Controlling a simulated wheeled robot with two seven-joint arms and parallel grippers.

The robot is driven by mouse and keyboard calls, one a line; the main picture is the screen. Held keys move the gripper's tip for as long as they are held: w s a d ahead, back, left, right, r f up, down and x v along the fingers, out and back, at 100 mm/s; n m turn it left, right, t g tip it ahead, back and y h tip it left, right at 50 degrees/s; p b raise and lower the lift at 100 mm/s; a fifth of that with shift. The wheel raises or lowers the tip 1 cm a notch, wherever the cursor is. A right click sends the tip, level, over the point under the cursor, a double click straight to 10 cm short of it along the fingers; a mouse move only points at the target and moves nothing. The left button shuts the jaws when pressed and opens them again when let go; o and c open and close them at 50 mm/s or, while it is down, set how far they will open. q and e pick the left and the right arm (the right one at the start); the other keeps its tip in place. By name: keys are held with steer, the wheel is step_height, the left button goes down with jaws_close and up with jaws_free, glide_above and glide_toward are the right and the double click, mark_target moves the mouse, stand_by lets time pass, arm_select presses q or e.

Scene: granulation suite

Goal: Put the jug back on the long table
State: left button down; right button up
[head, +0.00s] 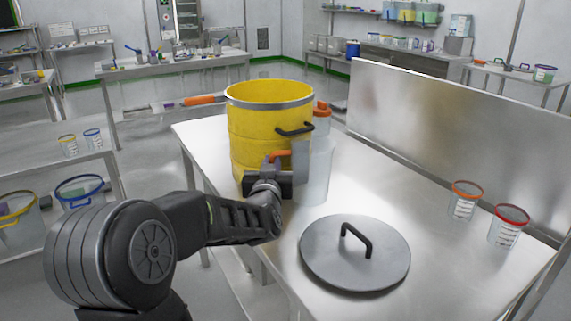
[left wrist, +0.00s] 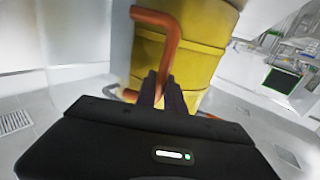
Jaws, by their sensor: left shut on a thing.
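The jug (head: 316,172) is a tall translucent vessel with an orange handle. It shows in front of the yellow drum's right side, over the steel table (head: 400,190). My left gripper (head: 277,168) is shut on the jug's handle. In the left wrist view the orange handle (left wrist: 170,50) runs down between the fingers (left wrist: 160,88), and part of the pale jug body (left wrist: 85,35) seems to show to the left. I cannot tell whether the jug's base touches the table. My right gripper is not in view.
The yellow drum (head: 262,125) stands open close behind the jug. A round steel lid (head: 335,262) lies in front. Two clear beakers, orange-rimmed (head: 463,205) and red-rimmed (head: 507,230), stand at right. A steel panel (head: 450,115) rises along the back edge. A bench (head: 180,68) stands far off.

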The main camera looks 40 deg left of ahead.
arm_select(q)
steer(key=w, duration=0.2)
steer(key=w+d, duration=0.1)
steer(key=shift+w+d+p, duration=0.1)
steer(key=shift+w+p, duration=0.3)
steer(key=shift+f, duration=0.7)
steer(key=shift+f, duration=0.2)
steer(key=c, duration=1.4)
jaws_free()
steer(key=shift+c, duration=0.2)
